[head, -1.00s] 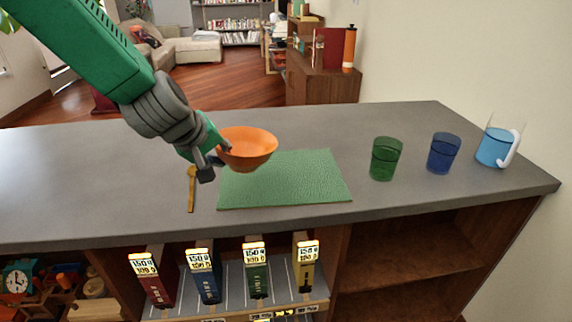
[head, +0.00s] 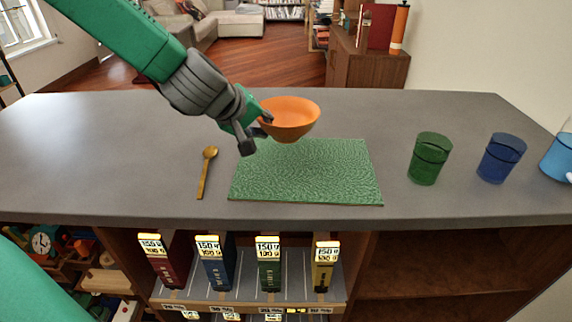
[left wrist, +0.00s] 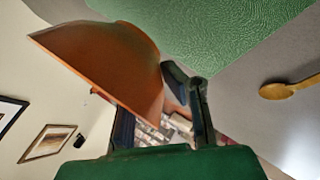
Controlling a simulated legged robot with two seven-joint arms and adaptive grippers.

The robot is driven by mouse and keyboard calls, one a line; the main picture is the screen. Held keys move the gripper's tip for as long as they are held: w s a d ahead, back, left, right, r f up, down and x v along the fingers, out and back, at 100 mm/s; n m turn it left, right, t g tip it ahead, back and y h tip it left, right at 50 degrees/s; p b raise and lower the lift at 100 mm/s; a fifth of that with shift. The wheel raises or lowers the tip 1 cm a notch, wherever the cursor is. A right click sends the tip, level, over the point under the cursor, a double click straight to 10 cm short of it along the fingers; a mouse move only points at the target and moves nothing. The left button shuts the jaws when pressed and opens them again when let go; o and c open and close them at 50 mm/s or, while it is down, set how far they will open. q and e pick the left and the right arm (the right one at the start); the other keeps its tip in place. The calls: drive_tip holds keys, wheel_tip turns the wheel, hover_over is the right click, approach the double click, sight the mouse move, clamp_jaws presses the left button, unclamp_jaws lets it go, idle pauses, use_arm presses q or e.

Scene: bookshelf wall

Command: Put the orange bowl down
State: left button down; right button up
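The orange bowl (head: 290,118) is upright in the head view, over the far edge of the green mat (head: 306,172). My left gripper (head: 258,130) is at the bowl's left side, with its fingers at the rim. In the left wrist view, the bowl (left wrist: 105,62) lies between the fingers (left wrist: 160,110), and the gripper looks shut on its wall. The bowl appears held above the counter; the exact gap cannot be told. The mat (left wrist: 210,30) also shows in the left wrist view. My right gripper is not in view.
A golden spoon (head: 206,172) lies left of the mat. A green glass (head: 429,158), a blue glass (head: 501,158) and a pitcher with blue liquid (head: 558,155) stand to the right. The grey counter (head: 100,150) is clear at left. Several book-like boxes stand on the shelf below.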

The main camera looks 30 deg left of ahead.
sight(273, 162)
use_arm(q)
wheel_tip(273, 162, down, 8)
drive_tip(key=shift+r+b, duration=0.1)
drive_tip(key=shift+b, duration=0.9)
drive_tip(key=c, duration=2)
unclamp_jaws()
drive_tip(key=shift+c, duration=0.2)
drive_tip(key=shift+o, duration=0.2)
